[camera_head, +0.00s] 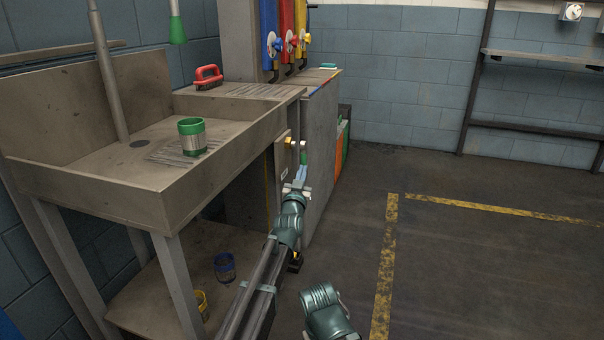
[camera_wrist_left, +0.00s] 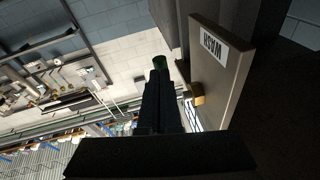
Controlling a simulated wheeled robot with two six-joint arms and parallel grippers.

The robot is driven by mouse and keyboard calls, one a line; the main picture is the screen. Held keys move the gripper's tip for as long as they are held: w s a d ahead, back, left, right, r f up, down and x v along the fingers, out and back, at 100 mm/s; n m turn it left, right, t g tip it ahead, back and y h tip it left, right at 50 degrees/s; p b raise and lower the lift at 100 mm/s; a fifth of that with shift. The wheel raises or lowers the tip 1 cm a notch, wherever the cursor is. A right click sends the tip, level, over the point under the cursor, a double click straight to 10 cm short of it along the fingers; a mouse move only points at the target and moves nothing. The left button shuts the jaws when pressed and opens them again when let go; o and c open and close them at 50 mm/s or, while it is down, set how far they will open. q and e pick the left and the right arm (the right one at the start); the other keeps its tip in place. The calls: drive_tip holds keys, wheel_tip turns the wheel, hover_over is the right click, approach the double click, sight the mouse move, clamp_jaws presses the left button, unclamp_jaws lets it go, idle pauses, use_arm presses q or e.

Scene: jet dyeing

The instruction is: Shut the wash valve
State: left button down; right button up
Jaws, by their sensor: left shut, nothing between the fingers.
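The wash valve has a brass knob (camera_head: 290,143) on the side of a grey plate (camera_head: 282,160) beside the sink bench. A small green piece (camera_head: 303,157) shows just right of the knob, above my gripper. In the left wrist view the plate bears a WASH label (camera_wrist_left: 211,44), with the brass fitting (camera_wrist_left: 198,93) below it. My right gripper is out of view.
The sink bench (camera_head: 117,185) stands at left, with a green-banded cup (camera_head: 192,137) in it and a red-handled brush (camera_head: 207,78) behind. Blue, red and yellow valves (camera_head: 291,42) stand behind. Floor right of the yellow line (camera_head: 385,265) is clear.

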use_arm(q)
drive_tip(key=shift+w, duration=0.15)
use_arm(e)
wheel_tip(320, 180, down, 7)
drive_tip(key=b, duration=0.7)
use_arm(q)
drive_tip(key=s+d+f+m+g+p, duration=0.1)
drive_tip(key=s+f+g+p, duration=0.5)
drive_tip(key=s, duration=0.6)
drive_tip(key=s+d+f+m+g+p, duration=0.1)
drive_tip(key=s+f+g+p, duration=0.4)
drive_tip(key=s+f, duration=0.55)
drive_tip(key=s+a+r+g+y+p, duration=0.1)
drive_tip(key=s+a+g+y+p, duration=0.15)
drive_tip(key=s, duration=0.55)
drive_tip(key=s+a+r+n+g+y+p, duration=0.1)
drive_tip(key=s+a+g+p, duration=0.25)
drive_tip(key=s, duration=0.45)
drive_tip(key=s+a+r+g+y+p, duration=0.2)
drive_tip(key=s+g+p, duration=0.15)
drive_tip(key=s, duration=0.45)
wheel_tip(320, 180, up, 37)
drive_tip(key=p, duration=3.7)
drive_tip(key=shift+w+h, duration=0.25)
drive_tip(key=shift+h, duration=0.1)
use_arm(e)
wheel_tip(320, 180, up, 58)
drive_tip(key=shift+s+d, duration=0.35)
